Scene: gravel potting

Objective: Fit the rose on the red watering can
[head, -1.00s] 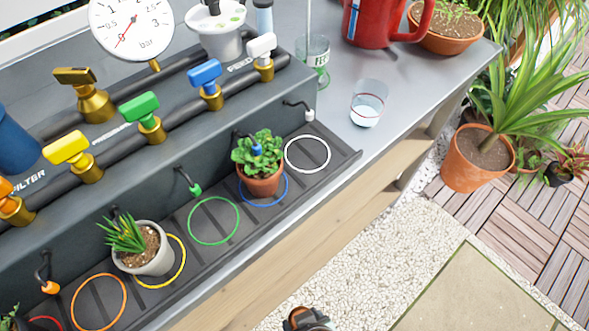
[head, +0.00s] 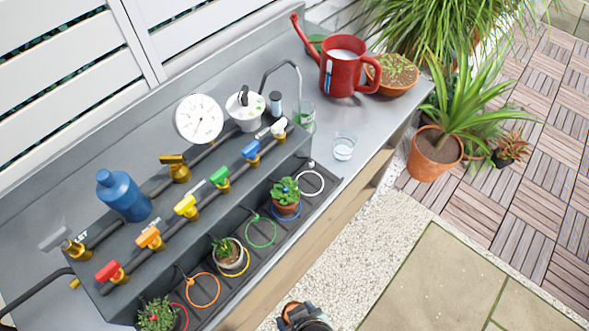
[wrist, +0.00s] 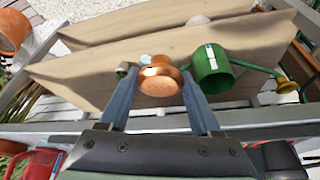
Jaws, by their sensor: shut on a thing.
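The red watering can (head: 343,75) stands upright on the far part of the grey bench, its spout rising to the upper left. Part of a red body, probably this can, shows at the lower left of the wrist view (wrist: 40,163). My gripper (wrist: 160,76) is shut on a round copper rose (wrist: 158,84), which sits between its two fingers. In the head view my gripper (head: 305,318) is at the bottom edge, out in front of the bench and well apart from the can. The rose is mostly hidden there.
Near the can stand a seedling bowl (head: 392,74), a clear glass (head: 343,146) and a thin bent grey pipe (head: 283,66). The valve row and pressure gauge (head: 199,120) fill the bench's left. A green watering can (wrist: 210,75) shows in the wrist view.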

